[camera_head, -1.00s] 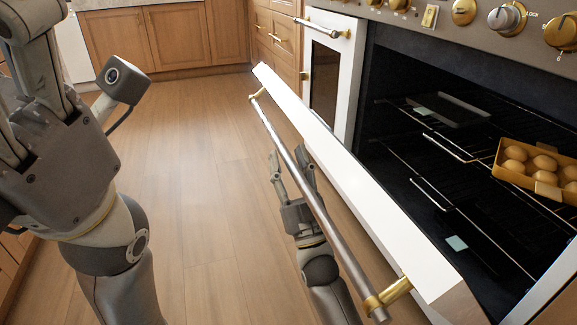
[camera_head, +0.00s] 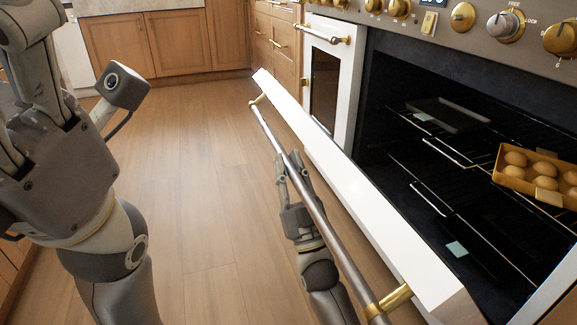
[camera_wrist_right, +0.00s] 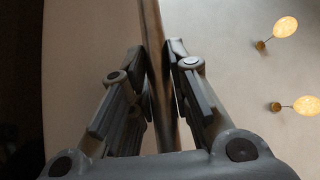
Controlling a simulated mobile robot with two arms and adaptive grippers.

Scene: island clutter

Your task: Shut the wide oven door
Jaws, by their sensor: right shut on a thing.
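The wide oven door (camera_head: 355,195) is open and slants across the middle of the head view, its white edge facing up. Its long metal handle bar (camera_head: 325,222) runs along the outer side on brass mounts. My right gripper (camera_head: 289,160) is shut on the handle bar from below, toward its far half. In the right wrist view the bar (camera_wrist_right: 154,45) passes between the two fingers. My left gripper (camera_head: 30,110) is raised at the left edge, away from the door; its fingertips are not clearly shown.
Inside the oven (camera_head: 400,65) are wire racks, a dark tray (camera_head: 450,115) and a yellow box (camera_head: 515,172) of round brown items. A narrow oven door (camera_head: 328,80) beside it is closed. Open wooden floor (camera_head: 190,160) lies left of the door.

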